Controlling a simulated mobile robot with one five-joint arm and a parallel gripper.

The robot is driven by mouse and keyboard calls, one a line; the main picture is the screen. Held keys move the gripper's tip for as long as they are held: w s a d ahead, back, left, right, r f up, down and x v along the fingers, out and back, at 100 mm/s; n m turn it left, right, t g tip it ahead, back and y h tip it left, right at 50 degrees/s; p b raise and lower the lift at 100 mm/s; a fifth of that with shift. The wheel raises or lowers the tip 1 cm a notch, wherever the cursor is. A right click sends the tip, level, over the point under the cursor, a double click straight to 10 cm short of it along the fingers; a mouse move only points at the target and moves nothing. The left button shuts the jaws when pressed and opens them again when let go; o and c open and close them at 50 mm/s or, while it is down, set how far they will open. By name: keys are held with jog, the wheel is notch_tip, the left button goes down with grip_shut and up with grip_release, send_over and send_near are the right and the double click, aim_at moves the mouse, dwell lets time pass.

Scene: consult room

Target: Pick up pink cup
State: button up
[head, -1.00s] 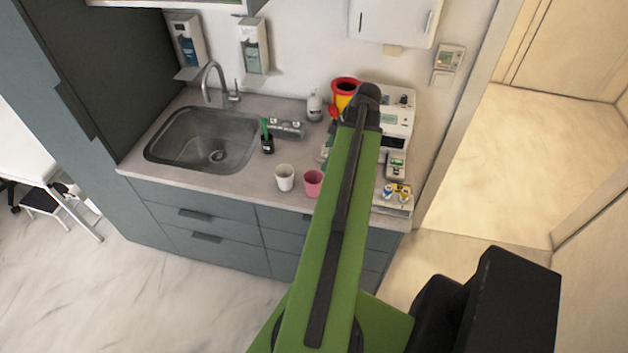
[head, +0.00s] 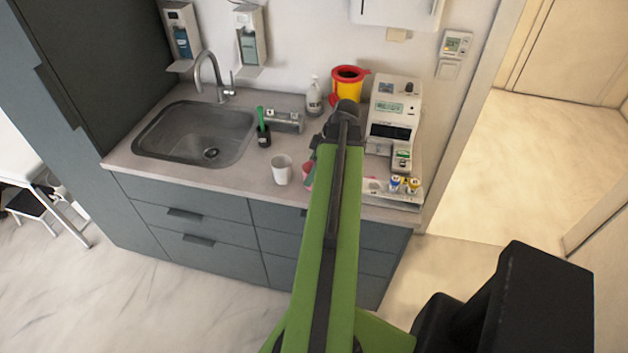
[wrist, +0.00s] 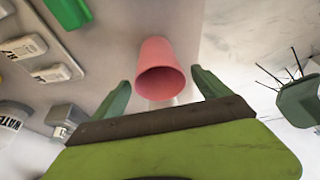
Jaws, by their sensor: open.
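The pink cup (wrist: 158,70) stands near the counter's front edge. In the wrist view it lies ahead of and between the two green fingers of my gripper (wrist: 160,92), which is open and empty. The cup's open mouth faces the wrist camera. In the head view my green arm hides most of the pink cup (head: 308,173), and only its left side shows.
A white cup (head: 282,171) stands just left of the pink one. White devices (head: 394,115) and small bottles (head: 404,184) are to the right. A yellow-red bin (head: 346,85) stands behind, and a sink (head: 195,133) is at left.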

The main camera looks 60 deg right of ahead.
jog(key=b+x, duration=0.2)
jog(key=x, duration=0.1)
jog(key=shift+d+f, duration=0.1)
jog(key=shift+f, duration=0.25)
jog(key=shift+r, duration=0.15)
jog(key=shift+c, duration=0.2)
jog(key=c, duration=1.4)
